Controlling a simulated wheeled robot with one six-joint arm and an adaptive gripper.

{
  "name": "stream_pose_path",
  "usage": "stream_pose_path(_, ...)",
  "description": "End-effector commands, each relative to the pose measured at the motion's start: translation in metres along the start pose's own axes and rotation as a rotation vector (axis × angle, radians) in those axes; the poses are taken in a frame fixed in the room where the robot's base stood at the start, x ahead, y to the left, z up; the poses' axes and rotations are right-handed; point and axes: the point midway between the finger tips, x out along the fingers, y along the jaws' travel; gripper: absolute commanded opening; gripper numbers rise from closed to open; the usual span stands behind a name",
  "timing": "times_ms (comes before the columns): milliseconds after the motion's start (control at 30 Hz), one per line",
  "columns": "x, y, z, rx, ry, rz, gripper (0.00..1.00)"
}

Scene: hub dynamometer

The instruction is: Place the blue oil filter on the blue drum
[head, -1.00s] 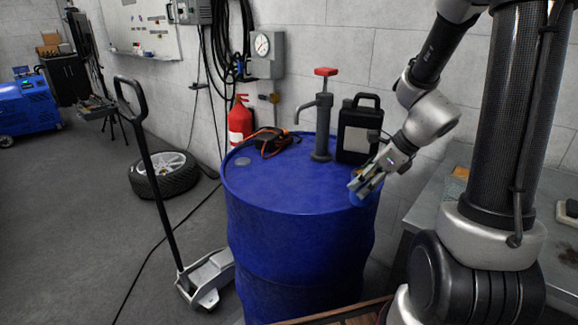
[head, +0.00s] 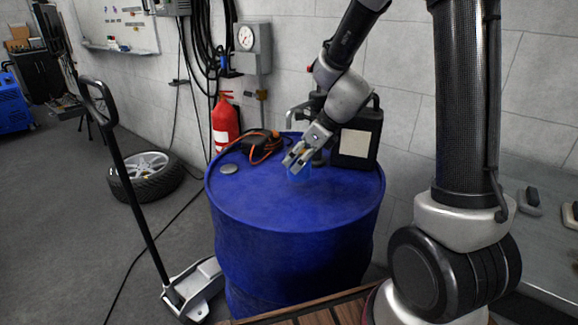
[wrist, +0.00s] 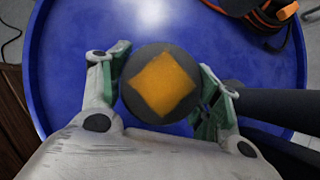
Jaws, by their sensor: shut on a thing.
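The blue drum (head: 300,262) stands upright in the middle of the head view, and its blue top also fills much of the wrist view (wrist: 62,75). My gripper (head: 296,162) is over the drum top and shut on the blue oil filter (head: 301,173). In the wrist view the filter shows as a dark round end with an orange square (wrist: 162,84), between the two fingers. Blue on blue, I cannot tell whether the filter's lower end touches the drum top.
On the drum top, a black and orange corded tool (head: 264,146) and a small metal cap (head: 229,169) lie to the left. A black jug (head: 360,138) stands behind right. A hand pump is partly hidden by my arm. The front of the top is clear.

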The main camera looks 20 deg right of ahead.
Motion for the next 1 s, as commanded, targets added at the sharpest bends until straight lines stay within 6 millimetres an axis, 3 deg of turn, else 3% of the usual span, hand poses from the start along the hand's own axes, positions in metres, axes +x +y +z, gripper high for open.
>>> stream_pose_path(267, 0.017, 0.001, 0.026, -0.002, 0.000, 0.001, 0.30)
stream_pose_path(500, 0.045, -0.001, 0.007, 0.003, 0.001, 0.000, 0.30)
stream_pose_path(867, 0.048, -0.001, 0.006, 0.001, 0.001, 0.000, 0.30)
stream_pose_path(900, 0.049, -0.001, 0.005, 0.000, 0.001, 0.000, 0.64)
stream_pose_path(1000, 0.049, -0.001, 0.005, 0.000, 0.001, 0.000, 0.83)
